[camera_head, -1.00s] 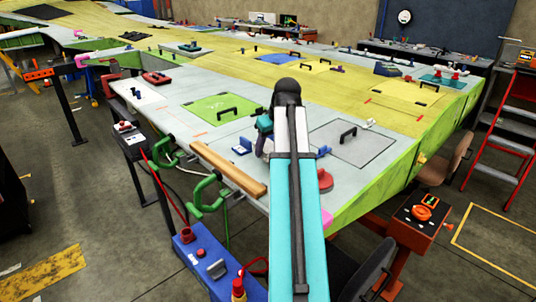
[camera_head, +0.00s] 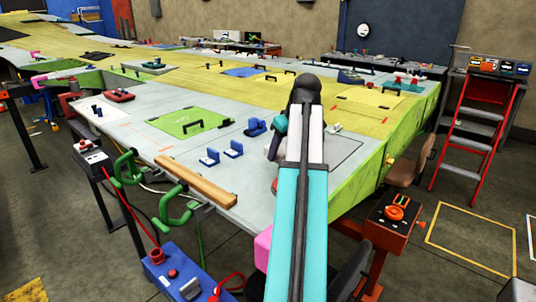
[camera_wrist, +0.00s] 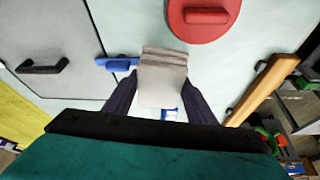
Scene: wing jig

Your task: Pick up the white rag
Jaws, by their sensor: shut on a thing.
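The white rag (camera_wrist: 163,75) is a pale greyish, folded piece in the middle of the wrist view. My gripper (camera_wrist: 162,97) is shut on it, with a dark finger on each side. The rag sticks out past the fingertips over the pale wing surface (camera_wrist: 140,25); I cannot tell whether it still touches it. In the head view my own arm hides the rag and most of the gripper.
A red oval piece with a handle (camera_wrist: 203,17) and a blue piece (camera_wrist: 117,64) lie close by. In the head view, blue pieces (camera_head: 233,149), a green panel (camera_head: 190,123) and a wooden bar (camera_head: 195,180) lie on the wing. A red ladder (camera_head: 477,125) stands at right.

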